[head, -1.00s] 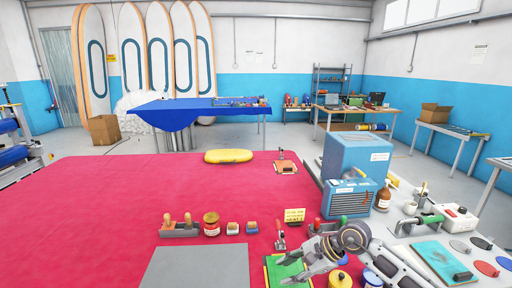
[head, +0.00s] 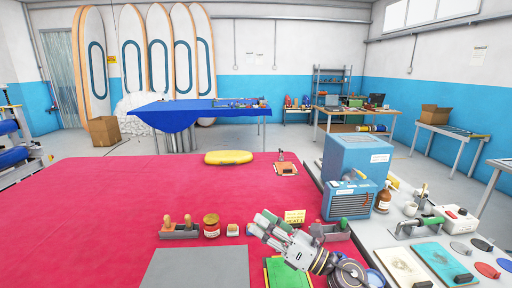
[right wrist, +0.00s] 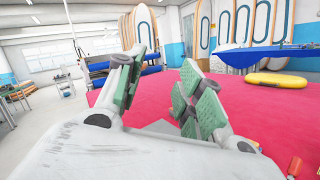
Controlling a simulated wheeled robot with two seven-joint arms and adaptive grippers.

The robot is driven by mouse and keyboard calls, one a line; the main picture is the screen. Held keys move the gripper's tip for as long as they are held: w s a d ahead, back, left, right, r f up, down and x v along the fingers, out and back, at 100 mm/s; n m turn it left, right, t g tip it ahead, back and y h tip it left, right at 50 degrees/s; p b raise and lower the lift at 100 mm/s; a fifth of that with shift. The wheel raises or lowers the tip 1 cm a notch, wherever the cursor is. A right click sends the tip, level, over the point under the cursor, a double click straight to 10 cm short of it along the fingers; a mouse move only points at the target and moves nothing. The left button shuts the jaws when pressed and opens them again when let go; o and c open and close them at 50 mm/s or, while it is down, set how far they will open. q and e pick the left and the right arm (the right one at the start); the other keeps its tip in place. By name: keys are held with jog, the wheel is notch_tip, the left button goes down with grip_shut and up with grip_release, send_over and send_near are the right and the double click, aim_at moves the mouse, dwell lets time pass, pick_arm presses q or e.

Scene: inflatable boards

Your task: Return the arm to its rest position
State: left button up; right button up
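My right arm comes in from the bottom right in the head view. Its gripper (head: 262,226) points up and left, over the right part of the red table top (head: 110,215). In the right wrist view the gripper (right wrist: 163,82) has its green-padded fingers spread apart, with nothing between them. The gripper looks to be above the table, and I see no contact with anything. My left gripper is out of view.
A green pad (head: 287,273) lies under my right arm. A wooden-handled holder (head: 180,230) and a jar (head: 211,225) stand left of the gripper. A blue cabinet (head: 352,165) stands to the right. The table's left side is clear, apart from a grey sheet (head: 197,268) at the front.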

jog(key=w+d+m+t+h, duration=0.4)
jog(key=d+m+t+h, duration=0.55)
jog(key=m, duration=0.85)
jog(key=s+d+f+m+g+h, duration=0.3)
jog(key=d+f+m+h, duration=0.25)
jog(key=f+m, duration=0.25)
jog(key=s+d+f+m+g+h, duration=0.2)
jog(key=d+f+m+g+h, duration=0.2)
jog(key=d+f+m+h, duration=0.25)
jog(key=s+a+f+m+g+y, duration=0.15)
jog(key=s+f+m+g, duration=0.3)
jog(key=s+f, duration=0.45)
jog(key=s+f+m+g+y, duration=0.25)
jog(key=s+f+g, duration=0.4)
jog(key=s, duration=0.45)
notch_tip(320, 180, down, 32)
jog(key=s, duration=0.2)
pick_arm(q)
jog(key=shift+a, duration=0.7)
pick_arm(e)
jog(key=s+d+f+g, duration=0.1)
jog(key=s+d+f, duration=0.1)
jog(key=s+f, duration=0.8)
jog(key=s+d+f, duration=0.2)
jog(key=s+f, duration=0.9)
jog(key=s, duration=0.1)
jog(key=shift+s+d+g, duration=0.2)
jog(key=shift+d+g, duration=0.15)
